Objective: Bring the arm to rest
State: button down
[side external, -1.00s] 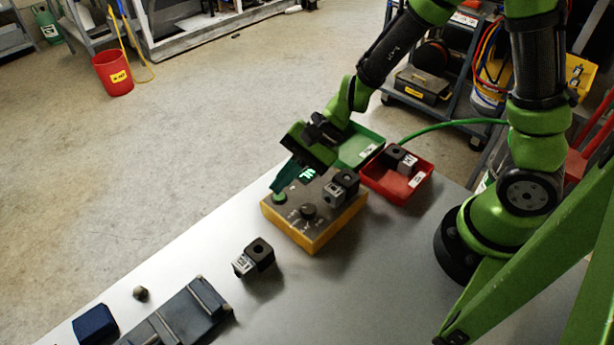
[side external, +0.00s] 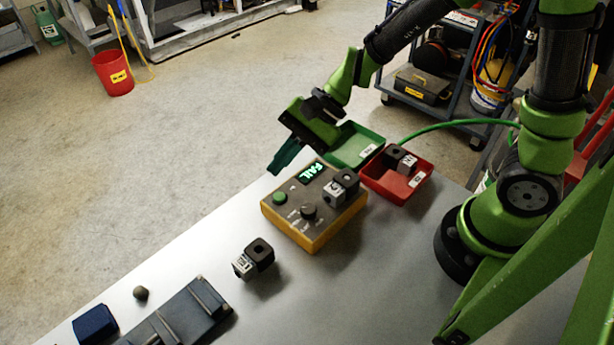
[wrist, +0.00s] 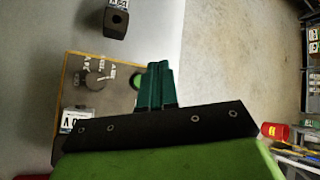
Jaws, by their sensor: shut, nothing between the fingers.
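My gripper (side external: 283,158) hangs in the air above the far edge of the table, just beyond the tester box. Its dark green fingers are together and empty; they also show in the wrist view (wrist: 158,84). The yellow-sided tester box (side external: 322,229) stands on the table, with a green button (side external: 280,198), a dark knob (side external: 309,212) and a lit display (side external: 313,171) reading FAIL. A dark block with a label (side external: 342,187) sits on top of the tester. In the wrist view the fingers hide part of the tester's panel (wrist: 113,95).
A green tray (side external: 357,147) and a red tray (side external: 398,181) holding a block stand behind the tester. Another dark block (side external: 256,257), a small round knob (side external: 140,293), a blue block (side external: 95,322) and a dark blue rack (side external: 178,318) are at the front left.

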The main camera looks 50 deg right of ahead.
jog(key=shift+s+d+f+n+g+h, duration=0.1)
jog(key=shift+s+d+n+g+h, duration=0.1)
jog(key=shift+s+d+n, duration=0.3)
jog(key=shift+s+d+n+g+h, duration=0.1)
jog(key=shift+s+n+g+h, duration=0.15)
jog(key=shift+s, duration=0.4)
jog(key=s+d+r+n+t+h, duration=0.5)
jog(key=s+d+r+n+h, duration=0.1)
jog(key=d+r, duration=0.7)
jog(key=shift+s+d+n, duration=0.25)
jog(key=shift+s+n, duration=0.3)
jog(key=shift+s, duration=0.55)
